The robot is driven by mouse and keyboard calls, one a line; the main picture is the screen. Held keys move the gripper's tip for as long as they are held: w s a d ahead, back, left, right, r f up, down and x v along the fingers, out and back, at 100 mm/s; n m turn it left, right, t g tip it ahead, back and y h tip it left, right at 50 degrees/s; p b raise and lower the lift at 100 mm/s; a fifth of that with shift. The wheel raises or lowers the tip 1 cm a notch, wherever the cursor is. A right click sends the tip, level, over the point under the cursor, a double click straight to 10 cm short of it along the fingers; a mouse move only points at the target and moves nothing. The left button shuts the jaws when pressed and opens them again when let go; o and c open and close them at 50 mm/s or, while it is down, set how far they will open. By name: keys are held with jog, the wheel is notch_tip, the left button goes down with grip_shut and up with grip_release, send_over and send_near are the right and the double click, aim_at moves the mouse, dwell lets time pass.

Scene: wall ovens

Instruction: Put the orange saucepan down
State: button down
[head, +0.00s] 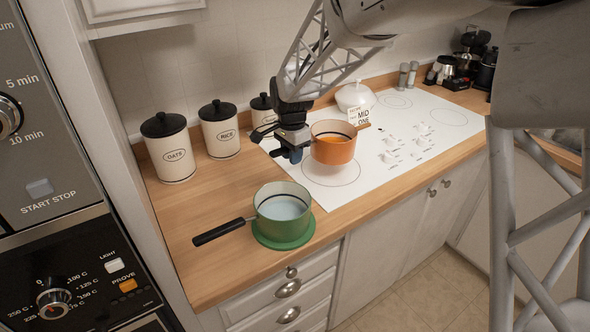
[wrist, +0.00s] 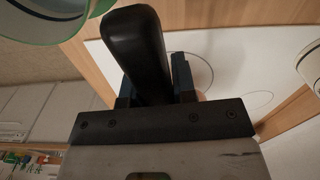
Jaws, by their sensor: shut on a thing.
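The orange saucepan (head: 331,150) is in the head view, upright or nearly so, over the near-left ring of the white hob (head: 318,190). I cannot tell whether its base touches the hob. My gripper (head: 291,152) is at the pan's left side. In the wrist view my gripper (wrist: 155,85) is shut on a black handle (wrist: 136,42), which lies between its fingers. The handle is largely hidden by my gripper in the head view, and the pan's body is mostly hidden in the wrist view.
A green saucepan (head: 268,212) stands on a green round mat (head: 283,243) on the wooden counter, its black handle pointing left. Several lidded canisters (head: 173,158) line the wall. A white lidded pot (head: 353,97) and a "MID ONE" card (head: 361,114) stand behind the orange pan.

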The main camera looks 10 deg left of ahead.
jog(key=shift+f, duration=0.85)
jog(key=shift+f, duration=1.95)
jog(key=c, duration=0.9)
grip_release()
jog(key=shift+f, duration=0.1)
jog(key=shift+r, duration=0.2)
notch_tip(320, 180, up, 12)
jog(key=shift+f, duration=0.1)
jog(key=shift+d, duration=0.1)
